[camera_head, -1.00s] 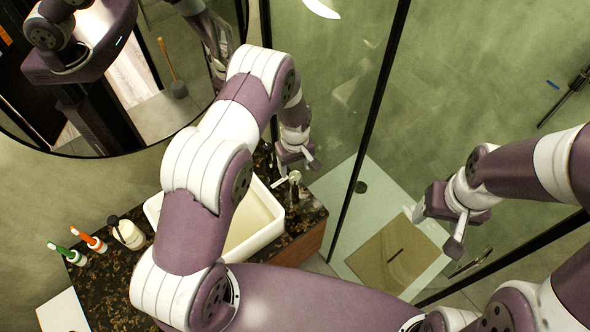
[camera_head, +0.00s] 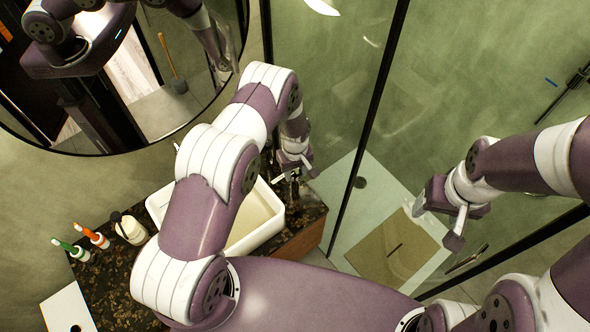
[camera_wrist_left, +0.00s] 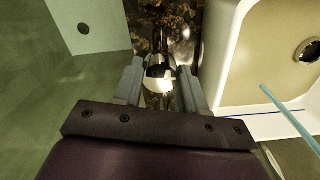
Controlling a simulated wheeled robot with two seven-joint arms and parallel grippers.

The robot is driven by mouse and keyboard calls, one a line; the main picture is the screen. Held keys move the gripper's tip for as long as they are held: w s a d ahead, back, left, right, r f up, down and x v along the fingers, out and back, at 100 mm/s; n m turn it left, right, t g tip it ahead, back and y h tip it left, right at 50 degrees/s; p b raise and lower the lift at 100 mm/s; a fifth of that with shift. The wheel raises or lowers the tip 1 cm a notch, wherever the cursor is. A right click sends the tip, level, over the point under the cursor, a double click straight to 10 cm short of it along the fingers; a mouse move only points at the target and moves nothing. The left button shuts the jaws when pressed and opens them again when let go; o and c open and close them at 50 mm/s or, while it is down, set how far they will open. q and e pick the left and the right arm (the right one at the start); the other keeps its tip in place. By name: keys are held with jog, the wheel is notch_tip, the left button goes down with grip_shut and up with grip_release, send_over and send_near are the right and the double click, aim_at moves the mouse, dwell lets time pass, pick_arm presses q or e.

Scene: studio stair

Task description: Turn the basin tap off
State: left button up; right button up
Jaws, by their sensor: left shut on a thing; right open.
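The basin tap (camera_head: 295,187) stands on the dark speckled counter, by the right side of the white basin (camera_head: 273,236). My left gripper (camera_head: 294,176) has come down over it and hides much of it in the head view. In the left wrist view the shiny metal tap (camera_wrist_left: 160,70) sits between the two fingers, and the gripper (camera_wrist_left: 162,88) is shut on it. My right gripper (camera_head: 437,224) is open and empty, in the air to the right, apart from the tap.
On the counter (camera_head: 105,282) are a soap bottle (camera_head: 130,230), an orange toothbrush (camera_head: 93,236) and a green one (camera_head: 70,250). A round mirror (camera_head: 165,110) hangs behind. A glass shower panel with a black frame (camera_head: 362,150) stands close right of the counter.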

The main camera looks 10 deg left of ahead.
pick_arm(q)
jog(key=m+b, duration=0.3)
jog(key=shift+w+f, duration=0.1)
jog(key=shift+f, duration=0.05)
jog(key=m+b, duration=0.3)
jog(key=m, duration=0.1)
jog(key=shift+m, duration=0.4)
jog(key=m+b, duration=0.2)
jog(key=m, duration=0.3)
jog(key=shift+b, duration=0.35)
jog(key=shift+r+m+b, duration=0.15)
jog(key=shift+m+b, duration=0.2)
jog(key=shift+m, duration=0.85)
jog(key=shift+r+m+b, duration=0.15)
jog(key=shift+m+b, duration=0.2)
jog(key=shift+m, duration=0.85)
jog(key=o, duration=1.1)
jog(key=shift+c, duration=0.2)
